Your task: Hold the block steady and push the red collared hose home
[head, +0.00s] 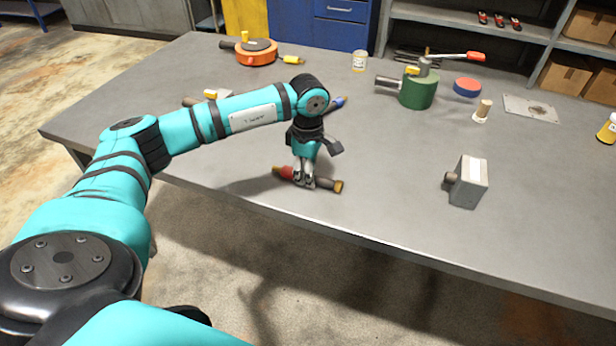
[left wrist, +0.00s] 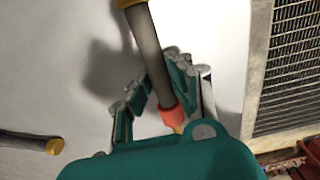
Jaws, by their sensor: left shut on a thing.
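The red collared hose (head: 326,184) is a short dark hose with a red collar at its left end and a brass-coloured right end. My left gripper (head: 304,182) is shut on it near the collar, at or just above the tabletop; I cannot tell whether it touches. In the left wrist view the hose (left wrist: 148,45) runs between the fingers (left wrist: 165,92), with the red collar beside them. The grey block (head: 469,183) has a white label and a dark round stub on its left side. It stands to the right, apart from the hose. My right gripper is not in view.
A blue-ended piece (head: 339,102) lies behind my left wrist. A green cylinder with a red-handled lever (head: 418,92), a blue and red disc (head: 467,88) and an orange round unit (head: 257,54) stand farther back. The table (head: 400,215) between hose and block is clear.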

